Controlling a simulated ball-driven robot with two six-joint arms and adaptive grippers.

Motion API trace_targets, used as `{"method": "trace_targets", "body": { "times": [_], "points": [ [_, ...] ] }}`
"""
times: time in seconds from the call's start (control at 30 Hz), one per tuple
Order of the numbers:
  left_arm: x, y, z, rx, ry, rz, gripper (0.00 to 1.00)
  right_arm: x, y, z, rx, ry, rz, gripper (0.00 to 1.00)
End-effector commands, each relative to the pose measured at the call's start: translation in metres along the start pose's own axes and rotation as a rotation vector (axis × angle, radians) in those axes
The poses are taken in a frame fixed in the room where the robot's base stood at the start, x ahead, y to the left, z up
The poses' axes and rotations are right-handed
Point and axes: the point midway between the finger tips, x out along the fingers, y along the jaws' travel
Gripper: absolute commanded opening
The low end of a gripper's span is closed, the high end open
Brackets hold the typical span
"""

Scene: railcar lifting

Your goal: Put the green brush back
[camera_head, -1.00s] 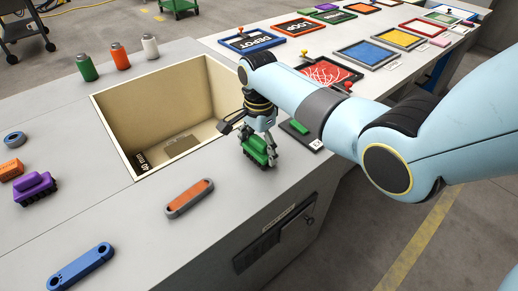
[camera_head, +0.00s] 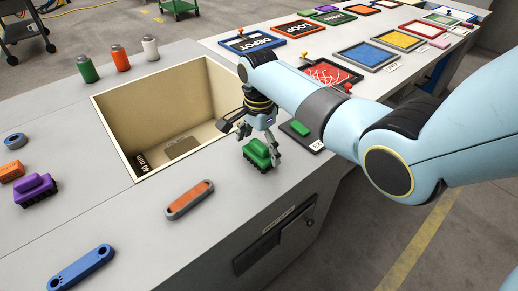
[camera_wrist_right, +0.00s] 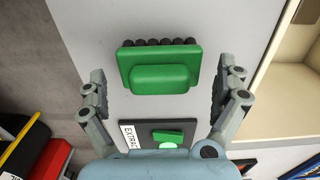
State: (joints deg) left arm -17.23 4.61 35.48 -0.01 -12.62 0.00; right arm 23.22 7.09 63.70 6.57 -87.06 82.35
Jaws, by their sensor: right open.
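The green brush (camera_head: 257,153) stands on the grey worktop, near its front edge and right of the sunken bin. It has a green block with a raised grip and dark bristles beneath. In the right wrist view the brush (camera_wrist_right: 160,70) lies between the fingers with a gap on each side. My right gripper (camera_head: 261,146) is open just above and beside the brush. A dark board (camera_head: 301,131) with a green marker and a label, read as "EXTRA" in the wrist view (camera_wrist_right: 150,132), lies just right of the brush. My left gripper is not in view.
The cream bin (camera_head: 130,98) opens left of the gripper. A purple brush (camera_head: 35,188), an orange-grey bar (camera_head: 189,199) and a blue bar (camera_head: 80,268) lie on the left worktop. Several coloured frames, including DEPOT (camera_head: 252,43), fill the back table.

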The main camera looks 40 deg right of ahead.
Motion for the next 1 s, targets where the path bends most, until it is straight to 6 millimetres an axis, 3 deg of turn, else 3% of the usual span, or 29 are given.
{"method": "trace_targets", "body": {
  "times": [0.2,0.43,0.6,1.0],
  "points": [
    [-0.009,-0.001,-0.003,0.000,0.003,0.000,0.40,-0.052,-0.001,0.000,0.000,0.002,-0.005,1.00],
    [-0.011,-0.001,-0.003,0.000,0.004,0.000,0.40,-0.092,-0.001,0.000,0.000,0.000,-0.003,1.00],
    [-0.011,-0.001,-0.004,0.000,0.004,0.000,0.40,-0.104,0.000,0.000,0.000,0.000,-0.002,1.00],
    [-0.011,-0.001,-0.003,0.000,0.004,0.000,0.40,-0.105,0.000,0.000,0.000,0.000,-0.001,1.00]
  ]
}}
